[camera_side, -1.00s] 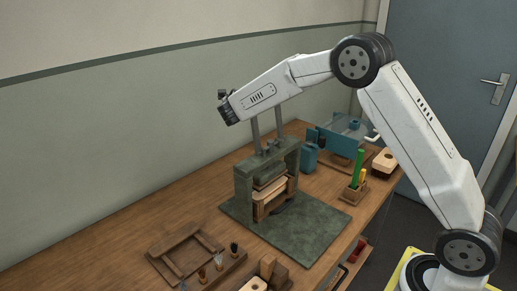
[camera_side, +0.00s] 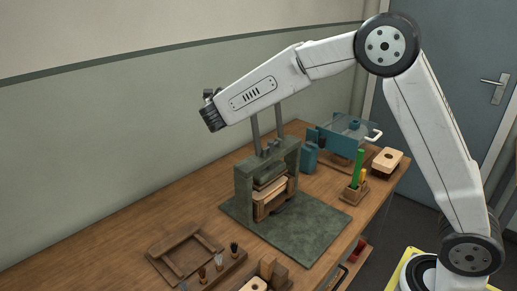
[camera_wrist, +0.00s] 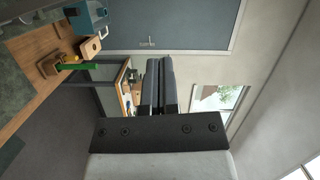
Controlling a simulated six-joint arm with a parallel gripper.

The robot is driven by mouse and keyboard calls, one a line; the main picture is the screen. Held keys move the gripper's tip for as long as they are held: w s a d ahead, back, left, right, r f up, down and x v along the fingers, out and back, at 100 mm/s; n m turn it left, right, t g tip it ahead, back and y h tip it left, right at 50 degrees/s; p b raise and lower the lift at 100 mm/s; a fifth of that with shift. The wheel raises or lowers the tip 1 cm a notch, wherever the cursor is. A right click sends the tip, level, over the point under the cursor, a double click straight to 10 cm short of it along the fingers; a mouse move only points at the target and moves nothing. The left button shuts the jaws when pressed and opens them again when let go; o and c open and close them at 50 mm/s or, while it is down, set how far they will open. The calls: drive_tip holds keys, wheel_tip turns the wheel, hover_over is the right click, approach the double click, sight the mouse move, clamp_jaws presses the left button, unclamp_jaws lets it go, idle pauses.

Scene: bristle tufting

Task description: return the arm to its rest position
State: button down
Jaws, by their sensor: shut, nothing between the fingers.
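My gripper shows in the wrist view as two dark fingers (camera_wrist: 160,85) lying side by side, shut with nothing between them. In the side view the end of my arm (camera_side: 211,112) is raised high above the bench, up and left of the green press. The fingers themselves are small and hard to make out there. My gripper touches nothing.
The green press (camera_side: 243,185) with two posts stands on a green mat (camera_side: 310,232) on the wooden bench (camera_side: 120,240). Behind are a blue machine (camera_side: 342,142), a wooden block (camera_side: 387,160) and a holder with green strips (camera_side: 357,172). A wooden frame (camera_side: 165,268) and brushes lie in front. The air around my arm is clear.

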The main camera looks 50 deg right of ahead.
drive_tip(key=shift+s+a+r, duration=0.1)
drive_tip(key=shift+a, duration=0.45)
drive_tip(key=s+f+m+g+y, duration=0.3)
drive_tip(key=s+f+m+y, duration=0.6)
drive_tip(key=s+f+m, duration=0.45)
drive_tip(key=s+a+f+m+y, duration=0.3)
drive_tip(key=s+f+m+y, duration=0.1)
drive_tip(key=m, duration=0.9)
drive_tip(key=s+a+f+m+t+y, duration=0.1)
drive_tip(key=s+a+f+m+y, duration=0.3)
drive_tip(key=m, duration=0.9)
drive_tip(key=shift+s+t, duration=0.3)
drive_tip(key=shift+s, duration=0.45)
drive_tip(key=shift+m, duration=0.25)
